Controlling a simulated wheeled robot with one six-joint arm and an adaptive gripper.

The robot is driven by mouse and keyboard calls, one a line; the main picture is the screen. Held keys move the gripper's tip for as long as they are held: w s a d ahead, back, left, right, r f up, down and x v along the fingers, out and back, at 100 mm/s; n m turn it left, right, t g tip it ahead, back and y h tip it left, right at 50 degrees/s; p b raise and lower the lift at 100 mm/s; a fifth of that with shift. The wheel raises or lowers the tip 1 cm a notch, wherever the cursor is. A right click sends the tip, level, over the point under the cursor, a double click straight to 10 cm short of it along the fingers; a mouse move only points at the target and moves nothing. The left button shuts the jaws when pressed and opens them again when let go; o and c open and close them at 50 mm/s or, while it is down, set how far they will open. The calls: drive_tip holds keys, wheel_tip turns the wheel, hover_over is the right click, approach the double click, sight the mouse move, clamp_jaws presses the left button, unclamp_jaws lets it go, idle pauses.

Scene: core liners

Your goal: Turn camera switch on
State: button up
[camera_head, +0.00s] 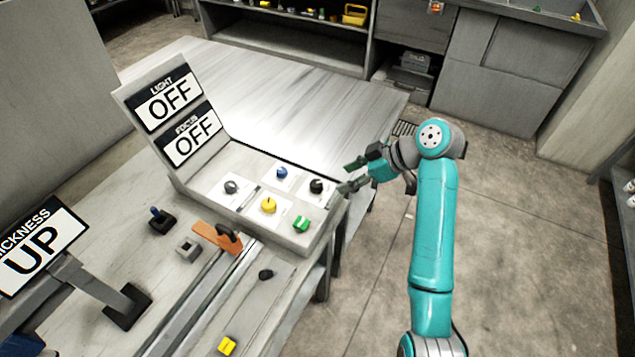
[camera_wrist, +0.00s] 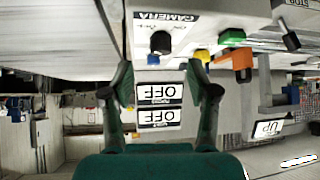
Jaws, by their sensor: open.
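The camera switch is a black knob (camera_head: 316,186) on a white plate at the right end of the sloped control panel (camera_head: 325,222). In the wrist view the black knob (camera_wrist: 160,42) stands beside the label CAMERA (camera_wrist: 166,16), which appears upside down. My gripper (camera_head: 353,175) is open and empty, just right of the knob and apart from it. In the wrist view my gripper (camera_wrist: 163,80) has its fingers spread, with the knob above and between the fingertips.
Near the black knob are a blue knob (camera_head: 281,173), a yellow knob (camera_head: 268,205), a green knob (camera_head: 302,224) and a grey knob (camera_head: 231,187). Signs read LIGHT OFF (camera_head: 163,98) and FOCUS OFF (camera_head: 191,136). The table (camera_head: 300,85) behind the panel is clear.

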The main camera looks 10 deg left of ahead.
sight(318, 183)
drive_tip(key=shift+n, duration=0.4)
drive_tip(key=x, duration=0.6)
drive_tip(key=a+r+x, duration=0.1)
drive_tip(key=x, duration=0.2)
drive_tip(key=shift+w+a, duration=0.1)
drive_tip(key=shift+w, duration=0.05)
clamp_jaws()
